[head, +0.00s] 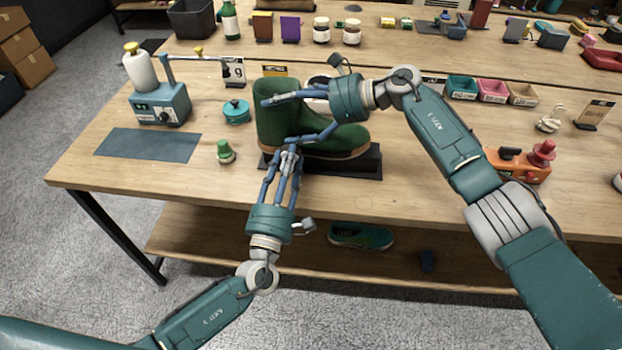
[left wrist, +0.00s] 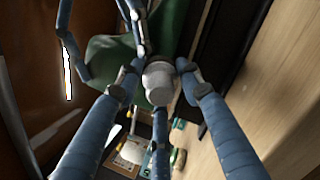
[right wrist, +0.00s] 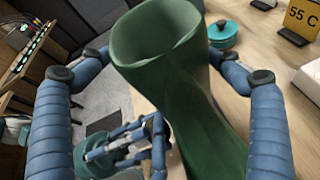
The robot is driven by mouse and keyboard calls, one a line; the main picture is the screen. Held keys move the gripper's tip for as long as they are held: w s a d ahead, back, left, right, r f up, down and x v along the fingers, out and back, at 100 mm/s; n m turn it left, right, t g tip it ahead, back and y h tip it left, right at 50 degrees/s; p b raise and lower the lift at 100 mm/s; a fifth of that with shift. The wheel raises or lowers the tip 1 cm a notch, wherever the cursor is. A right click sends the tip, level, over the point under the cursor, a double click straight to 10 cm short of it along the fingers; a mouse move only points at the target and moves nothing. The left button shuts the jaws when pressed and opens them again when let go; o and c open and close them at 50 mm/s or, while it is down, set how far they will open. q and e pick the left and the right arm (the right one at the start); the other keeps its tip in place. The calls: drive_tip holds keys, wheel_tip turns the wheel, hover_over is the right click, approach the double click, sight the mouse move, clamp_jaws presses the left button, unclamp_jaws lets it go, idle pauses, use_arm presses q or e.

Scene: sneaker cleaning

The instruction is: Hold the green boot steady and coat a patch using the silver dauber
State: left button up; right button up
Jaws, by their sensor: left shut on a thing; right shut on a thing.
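The green boot (head: 335,140) stands upright on a dark flat stand (head: 365,167) near the table's front edge. My right gripper (head: 297,115) is shut on the boot, its fingers on both sides of the shaft; the boot (right wrist: 175,70) fills the middle of the right wrist view. My left gripper (head: 288,158) is in front of the boot's near side, shut on the silver dauber (left wrist: 159,82). The dauber is mostly hidden by the fingers in the head view. I cannot tell whether its tip touches the boot.
To the left are a green-capped bottle (head: 226,152), a teal pot (head: 236,111), a dark mat (head: 148,145) and a teal machine (head: 160,103). An orange device (head: 520,165) stands to the right. A green shoe (head: 361,236) lies on the lower shelf.

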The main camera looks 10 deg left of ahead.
use_arm(q)
drive_tip(key=shift+s+a, duration=0.1)
drive_tip(key=shift+s+d, duration=0.2)
drive_tip(key=shift+s, duration=2.25)
drive_tip(key=shift+d, duration=0.1)
drive_tip(key=shift+s+d, duration=0.4)
drive_tip(key=shift+d, duration=0.5)
drive_tip(key=shift+s+d, duration=0.35)
drive_tip(key=shift+d, duration=0.6)
drive_tip(key=shift+s+d, duration=0.4)
drive_tip(key=shift+d, duration=0.5)
drive_tip(key=shift+w+a+f, duration=0.1)
drive_tip(key=shift+w+a, duration=1.25)
drive_tip(key=shift+a, duration=0.25)
drive_tip(key=shift+w+a, duration=1.3)
drive_tip(key=shift+a, duration=0.25)
drive_tip(key=shift+w, duration=1.1)
